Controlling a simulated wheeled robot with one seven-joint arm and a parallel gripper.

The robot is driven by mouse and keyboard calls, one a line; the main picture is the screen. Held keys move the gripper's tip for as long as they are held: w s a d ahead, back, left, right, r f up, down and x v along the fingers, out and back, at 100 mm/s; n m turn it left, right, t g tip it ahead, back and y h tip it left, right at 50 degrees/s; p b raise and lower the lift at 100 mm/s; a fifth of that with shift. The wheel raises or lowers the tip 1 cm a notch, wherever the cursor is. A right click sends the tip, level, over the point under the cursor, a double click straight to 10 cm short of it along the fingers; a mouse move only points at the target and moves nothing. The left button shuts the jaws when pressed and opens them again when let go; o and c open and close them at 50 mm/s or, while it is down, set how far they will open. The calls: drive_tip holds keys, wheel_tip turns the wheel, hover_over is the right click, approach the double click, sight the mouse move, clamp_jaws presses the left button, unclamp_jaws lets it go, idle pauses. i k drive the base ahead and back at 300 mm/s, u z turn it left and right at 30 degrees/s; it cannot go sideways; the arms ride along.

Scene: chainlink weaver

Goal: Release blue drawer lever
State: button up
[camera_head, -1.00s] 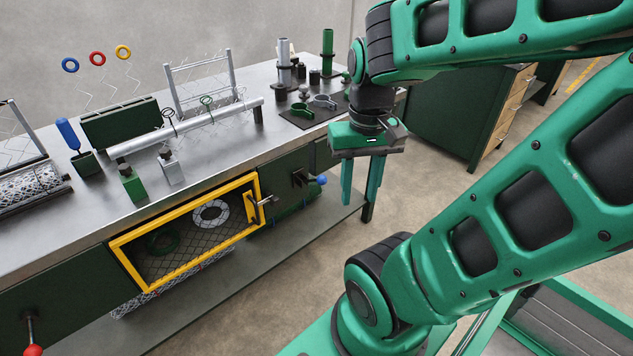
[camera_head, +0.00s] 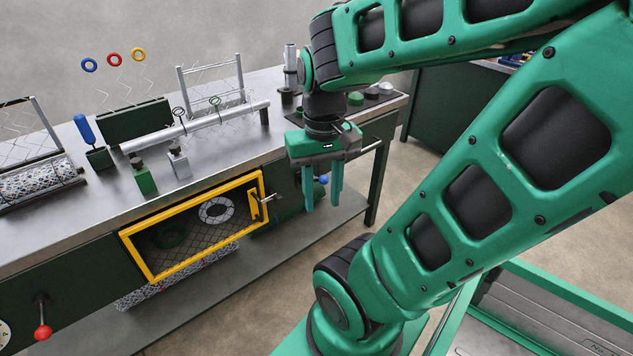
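The blue lever knob (camera_head: 324,180) shows just behind the fingers of my gripper (camera_head: 322,203). Only part of the blue knob is visible; its rod is hidden behind the fingers. My gripper points down in front of the green drawer front on the bench's right side. Its two green fingers are apart with a gap between them, and nothing is seen held. I cannot tell how far the fingertips are from the lever.
A yellow-framed mesh door (camera_head: 196,224) with a metal handle is left of my gripper. A red-knobbed lever (camera_head: 43,332) is at lower left. A blue-handled tool (camera_head: 84,129) stands on the metal bench top (camera_head: 62,222).

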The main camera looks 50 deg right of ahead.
sight(323, 179)
drive_tip(key=z, duration=0.05)
drive_tip(key=k, duration=0.95)
drive_tip(key=z, duration=0.4)
drive_tip(key=i, duration=1)
drive_tip(key=u, duration=0.05)
